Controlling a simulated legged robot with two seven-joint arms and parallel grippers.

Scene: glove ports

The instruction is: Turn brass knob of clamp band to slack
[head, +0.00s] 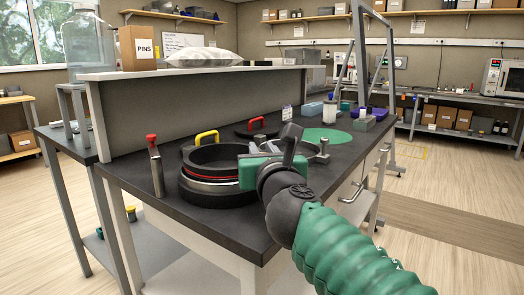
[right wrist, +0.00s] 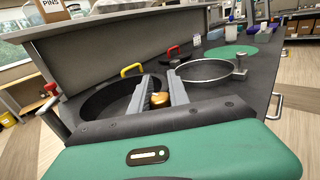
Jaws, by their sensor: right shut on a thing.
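The brass knob (right wrist: 159,99) sits between the two grey fingers of my right gripper (right wrist: 164,88), which is shut on it. In the head view my right gripper (head: 245,163) is at the right side of the round black port and hides the knob. A silver clamp band (head: 208,186) with a red line above it runs around this port. The port's dark opening (right wrist: 108,97) shows left of the fingers in the right wrist view. How tight the band is cannot be told. My left gripper is not in view.
A loose metal ring (right wrist: 207,72) with a small knob lies on the dark bench beyond my gripper. A red-topped lever (head: 154,166) stands left of the port. A black lid with a red handle (head: 256,124) and a green mat (head: 326,137) lie farther back. A grey wall panel (head: 200,103) stands behind.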

